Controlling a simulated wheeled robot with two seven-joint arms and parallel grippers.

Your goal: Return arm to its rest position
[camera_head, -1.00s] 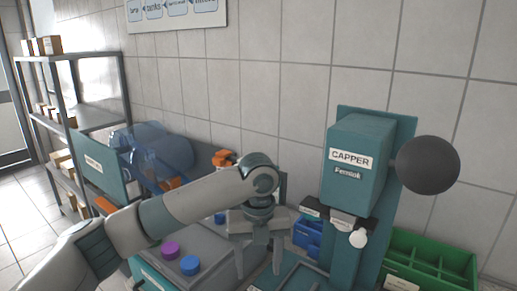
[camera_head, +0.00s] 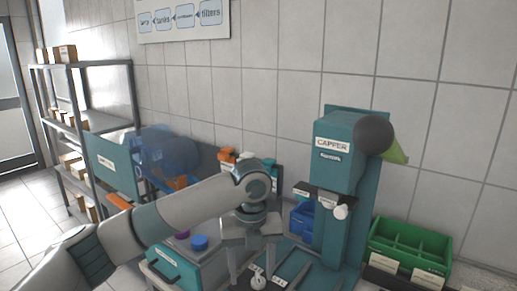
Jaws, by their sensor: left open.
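My left arm (camera_head: 190,208) comes in from the lower left and reaches over the bench. My right gripper is not in view.
A green divided bin (camera_head: 410,243) stands right of the capper, and a blue bin (camera_head: 302,221) left of it. A grey box with a blue cap (camera_head: 199,242) and a purple cap lies under my arm. A blue transparent bottle (camera_head: 168,150) and metal shelves (camera_head: 90,65) are at left.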

